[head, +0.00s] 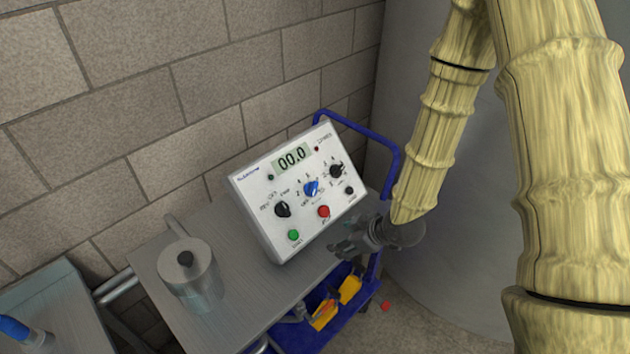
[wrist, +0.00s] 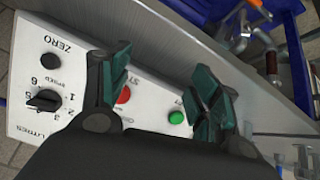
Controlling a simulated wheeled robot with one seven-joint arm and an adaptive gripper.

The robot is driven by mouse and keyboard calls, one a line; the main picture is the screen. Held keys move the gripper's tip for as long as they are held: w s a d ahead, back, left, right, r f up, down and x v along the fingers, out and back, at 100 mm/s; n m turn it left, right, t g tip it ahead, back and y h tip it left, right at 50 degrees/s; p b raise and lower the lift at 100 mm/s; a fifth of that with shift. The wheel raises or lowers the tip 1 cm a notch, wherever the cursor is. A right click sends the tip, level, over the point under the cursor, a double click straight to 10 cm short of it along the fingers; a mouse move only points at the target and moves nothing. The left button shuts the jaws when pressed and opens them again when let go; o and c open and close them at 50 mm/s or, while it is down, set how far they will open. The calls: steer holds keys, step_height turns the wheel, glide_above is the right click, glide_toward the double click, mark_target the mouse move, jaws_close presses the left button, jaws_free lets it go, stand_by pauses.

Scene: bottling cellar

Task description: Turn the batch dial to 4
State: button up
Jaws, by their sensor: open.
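The control box (head: 262,205) stands tilted on a grey cart top, its display reading 00.0. A blue dial (head: 311,188) sits mid-panel with numbers around it; its label and pointer are too small to read surely. Black dials sit at its left (head: 282,209) and right (head: 337,171). The right one also shows in the wrist view (wrist: 44,101), with SPEED printed beside it. My gripper (head: 350,246) is open and empty, at the box's lower right in the head view. In the wrist view its fingers (wrist: 160,88) are spread over the panel; the blue dial is hidden there.
A red button (head: 323,211) and a green button (head: 293,235) sit below the dials. A metal jug (head: 190,275) stands left of the box. A blue cart rail (head: 360,128) rises behind it. Yellow items (head: 349,289) lie in the blue lower tray.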

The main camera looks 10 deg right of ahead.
mark_target(315, 188)
steer(key=w+r+n+t+y+p, duration=0.2)
steer(key=w+r+n, duration=0.3)
steer(key=r, duration=0.9)
steer(key=shift+m, duration=0.3)
steer(key=shift+w+r+p+x, duration=0.1)
steer(key=shift+p+x, duration=0.5)
steer(key=shift+x, duration=1.4)
steer(key=shift+w+r+p+x, duration=0.1)
steer(key=shift+p+x, duration=0.45)
steer(key=shift+x, duration=1.4)
steer(key=shift+w+r+p+x, duration=0.1)
steer(key=shift+p+x, duration=0.5)
steer(key=shift+x, duration=1.4)
steer(key=shift+s+d, duration=0.1)
steer(key=c, duration=1)
